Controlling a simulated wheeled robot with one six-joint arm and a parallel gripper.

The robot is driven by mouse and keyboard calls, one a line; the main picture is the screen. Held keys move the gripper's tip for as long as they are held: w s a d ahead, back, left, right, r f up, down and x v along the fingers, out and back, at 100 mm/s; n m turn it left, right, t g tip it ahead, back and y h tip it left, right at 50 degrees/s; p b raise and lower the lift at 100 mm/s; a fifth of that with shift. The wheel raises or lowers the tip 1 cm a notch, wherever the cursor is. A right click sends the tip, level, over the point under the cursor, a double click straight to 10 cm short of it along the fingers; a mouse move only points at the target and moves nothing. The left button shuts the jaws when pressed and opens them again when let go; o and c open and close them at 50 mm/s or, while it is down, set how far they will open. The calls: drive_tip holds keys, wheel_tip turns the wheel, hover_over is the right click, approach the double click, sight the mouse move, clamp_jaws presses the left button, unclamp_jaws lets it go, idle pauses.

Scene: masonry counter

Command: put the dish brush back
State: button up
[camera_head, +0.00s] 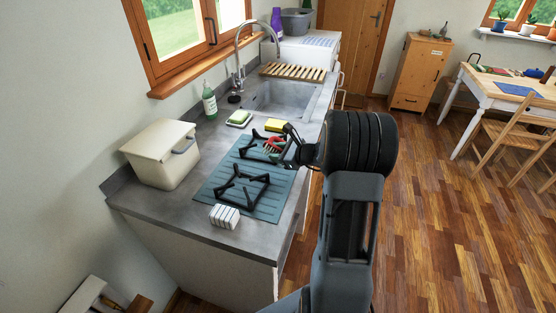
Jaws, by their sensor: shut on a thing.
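My gripper (285,147) is over the far part of the blue-green hob plate (212,193), at the right side of the counter. It is shut on a small red thing (273,142), which looks like the dish brush. The red thing is partly hidden by the dark fingers and a black pan support. I cannot tell its bristles from its handle, or whether it touches the hob. No separate brush holder can be made out.
A yellow sponge (275,125), a soap dish (239,119) and a green bottle (209,101) stand before the sink (283,98). Black pan supports (241,186) rise from the hob. A cream bin (162,153) stands left, a white ribbed block (224,216) in front. Bare counter lies near the front-left edge.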

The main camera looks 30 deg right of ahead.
wheel_tip(320, 180, down, 3)
drive_tip(key=shift+w+f+p, duration=0.1)
drive_tip(key=shift+w+p, duration=0.05)
drive_tip(key=shift+p, duration=0.2)
drive_tip(key=shift+f, duration=0.1)
drive_tip(key=shift+f, duration=0.1)
drive_tip(key=shift+f+b, duration=0.15)
drive_tip(key=shift+b, duration=0.15)
drive_tip(key=o, duration=1)
drive_tip(key=shift+o, duration=0.2)
